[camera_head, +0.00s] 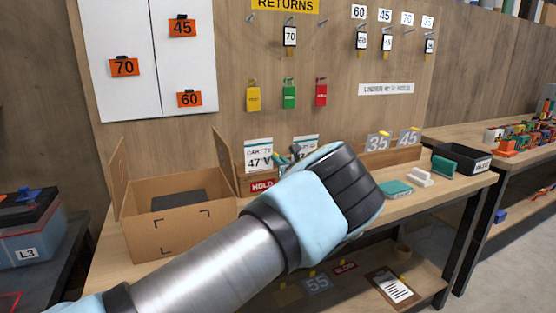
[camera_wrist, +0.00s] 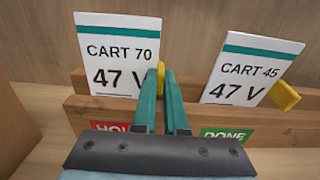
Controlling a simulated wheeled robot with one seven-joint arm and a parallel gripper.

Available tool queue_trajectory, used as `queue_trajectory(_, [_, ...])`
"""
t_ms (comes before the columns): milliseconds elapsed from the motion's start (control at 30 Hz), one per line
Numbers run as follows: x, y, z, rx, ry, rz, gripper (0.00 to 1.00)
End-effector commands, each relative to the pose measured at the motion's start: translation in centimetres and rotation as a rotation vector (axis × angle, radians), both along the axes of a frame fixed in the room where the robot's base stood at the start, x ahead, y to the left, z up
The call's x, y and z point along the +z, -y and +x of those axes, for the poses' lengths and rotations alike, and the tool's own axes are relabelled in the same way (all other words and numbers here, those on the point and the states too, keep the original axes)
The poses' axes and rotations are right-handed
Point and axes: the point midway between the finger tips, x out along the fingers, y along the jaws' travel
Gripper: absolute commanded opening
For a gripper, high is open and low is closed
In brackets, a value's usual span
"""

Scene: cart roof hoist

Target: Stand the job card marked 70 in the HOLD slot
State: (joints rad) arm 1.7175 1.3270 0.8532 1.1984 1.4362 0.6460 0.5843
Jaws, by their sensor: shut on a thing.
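The job card marked CART 70 (camera_wrist: 115,52) stands upright at the wooden card rack, its lower edge at the front rail above the red HOLD label (camera_wrist: 112,127). The card also shows in the head view (camera_head: 258,152), above the HOLD label (camera_head: 262,187). My gripper (camera_wrist: 161,80) has its teal fingers closed on the yellow tab at the card's right edge. In the head view my gripper (camera_head: 284,159) is partly hidden by my wrist. How deep the card sits in the slot is hard to tell.
A CART 45 card (camera_wrist: 250,68) leans tilted at the green DONE label (camera_wrist: 228,135), right of my gripper. An open cardboard box (camera_head: 180,232) stands left of the rack. A teal block (camera_head: 396,188) and a black bin (camera_head: 462,160) lie to the right.

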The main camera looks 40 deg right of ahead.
Motion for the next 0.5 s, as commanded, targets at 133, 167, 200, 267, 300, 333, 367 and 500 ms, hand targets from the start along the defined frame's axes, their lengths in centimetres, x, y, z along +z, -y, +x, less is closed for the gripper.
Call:
queue_trajectory(133, [-0.13,0.01,0.0,0.0,0.0,0.0,0.0])
queue_trajectory(167, [-0.12,0.01,0.0,0.0,0.0,0.0,0.0])
queue_trajectory(200, [-0.11,0.01,0.0,0.0,0.0,0.0,0.0])
queue_trajectory(267, [-0.11,0.01,0.0,0.0,0.0,0.0,0.0])
queue_trajectory(300, [-0.11,0.01,0.0,0.0,0.0,0.0,0.11])
queue_trajectory(333, [-0.11,0.0,0.0,0.0,0.0,0.0,0.14])
queue_trajectory(367, [-0.11,0.0,0.0,0.0,0.0,0.0,0.18])
queue_trajectory(500, [-0.12,0.0,0.0,0.0,0.0,0.0,0.33])
